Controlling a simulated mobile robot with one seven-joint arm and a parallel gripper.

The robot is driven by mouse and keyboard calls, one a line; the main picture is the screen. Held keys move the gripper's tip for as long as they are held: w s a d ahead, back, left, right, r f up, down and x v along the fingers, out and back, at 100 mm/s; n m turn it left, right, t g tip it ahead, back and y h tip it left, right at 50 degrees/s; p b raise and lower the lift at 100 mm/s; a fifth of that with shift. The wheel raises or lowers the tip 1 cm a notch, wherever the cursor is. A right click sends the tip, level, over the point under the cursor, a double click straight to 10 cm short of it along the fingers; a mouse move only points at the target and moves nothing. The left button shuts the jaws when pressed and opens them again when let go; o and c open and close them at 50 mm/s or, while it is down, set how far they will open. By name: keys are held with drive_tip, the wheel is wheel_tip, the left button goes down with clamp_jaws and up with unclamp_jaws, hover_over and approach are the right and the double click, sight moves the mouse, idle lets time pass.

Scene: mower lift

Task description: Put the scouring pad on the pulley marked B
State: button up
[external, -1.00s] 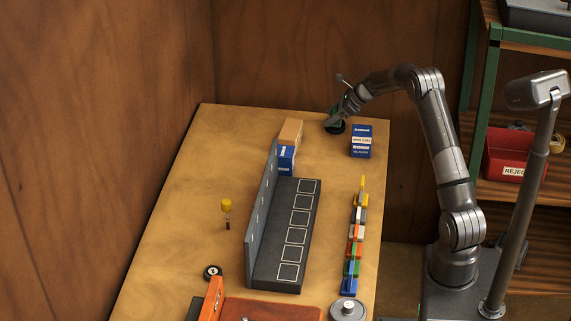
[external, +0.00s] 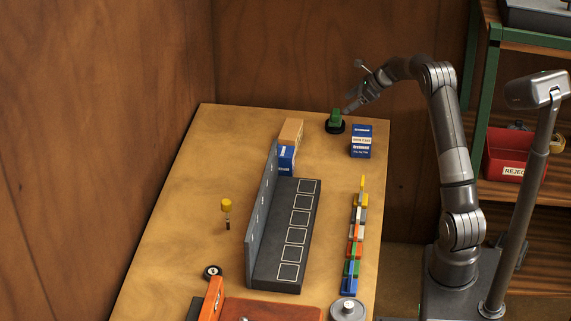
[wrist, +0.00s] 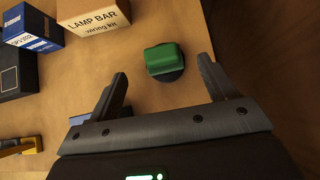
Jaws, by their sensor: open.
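A green block, which looks like the scouring pad (external: 336,115), rests on a round black disc (external: 335,128) at the far end of the table. In the wrist view the green pad (wrist: 162,57) lies on top of the disc (wrist: 172,75), ahead of and between my fingers, apart from them. My gripper (external: 351,108) is open and empty, just right of and above the pad. Its two spread fingers show in the wrist view (wrist: 163,82). No letter B is readable on the disc.
A blue box (external: 361,141) stands right of the disc. A tan lamp bar box (external: 290,131) and a blue box (external: 286,160) stand left. A dark rack (external: 281,262) with marked squares and a row of coloured parts (external: 355,242) lie nearer.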

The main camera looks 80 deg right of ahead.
drive_tip(key=shift+v, duration=1.5)
drive_tip(key=w+a+r+n+g+y, duration=0.1)
drive_tip(key=w+a+r+n, duration=0.25)
drive_tip(key=a, duration=0.55)
drive_tip(key=w+a+r+n, duration=0.2)
drive_tip(key=a+r+n, duration=0.2)
drive_tip(key=a, duration=0.4)
drive_tip(key=w+a+r+n+g+y, duration=0.1)
drive_tip(key=w+a+r+n, duration=0.25)
drive_tip(key=a, duration=0.55)
drive_tip(key=s+a+r+n+g, duration=0.1)
drive_tip(key=s+a+r+n, duration=0.1)
drive_tip(key=a+n, duration=0.5)
drive_tip(key=s+a+r+n+g, duration=0.1)
drive_tip(key=s+a+n, duration=0.15)
drive_tip(key=a, duration=0.85)
drive_tip(key=s+a+f+n+h, duration=0.2)
drive_tip(key=s+a+n, duration=1.3)
drive_tip(key=a, duration=0.1)
drive_tip(key=shift+s+a+f+t, duration=0.25)
drive_tip(key=shift+s+f+t, duration=0.05)
drive_tip(key=shift+s+f, duration=0.1)
drive_tip(key=shift+r+n, duration=0.1)
drive_tip(key=shift+n, duration=0.15)
